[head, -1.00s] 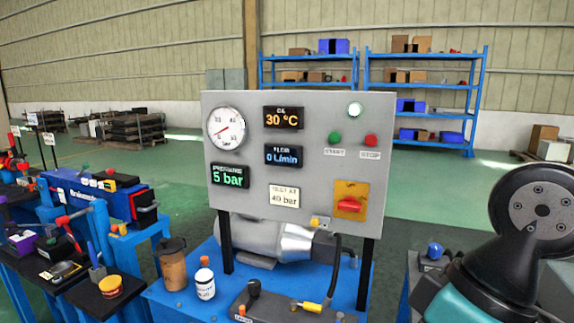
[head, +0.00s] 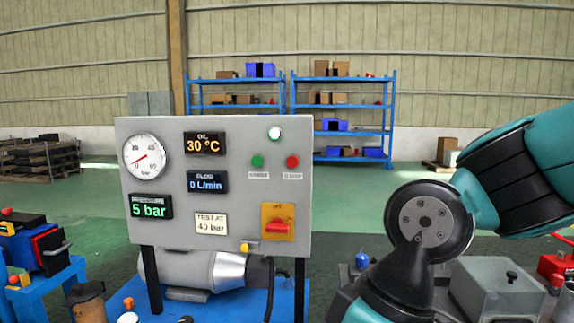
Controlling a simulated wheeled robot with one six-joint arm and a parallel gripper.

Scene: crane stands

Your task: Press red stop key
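The red stop key (head: 292,162) is a small round button at the upper right of the grey control panel (head: 240,222) in the head view. A small label sits below it, too blurred to read. The green start key (head: 257,161) is just to its left. A white lamp (head: 274,133) shows above the two keys. Nothing covers the red key. My arm is at the right of the view, apart from the panel. My gripper is out of the picture.
A red switch on a yellow plate (head: 278,208) is low on the panel. A motor (head: 205,270) sits behind and below it on a blue stand. A grey box (head: 497,285) stands at the right. Blue shelves (head: 340,133) are far behind. Open green floor lies between.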

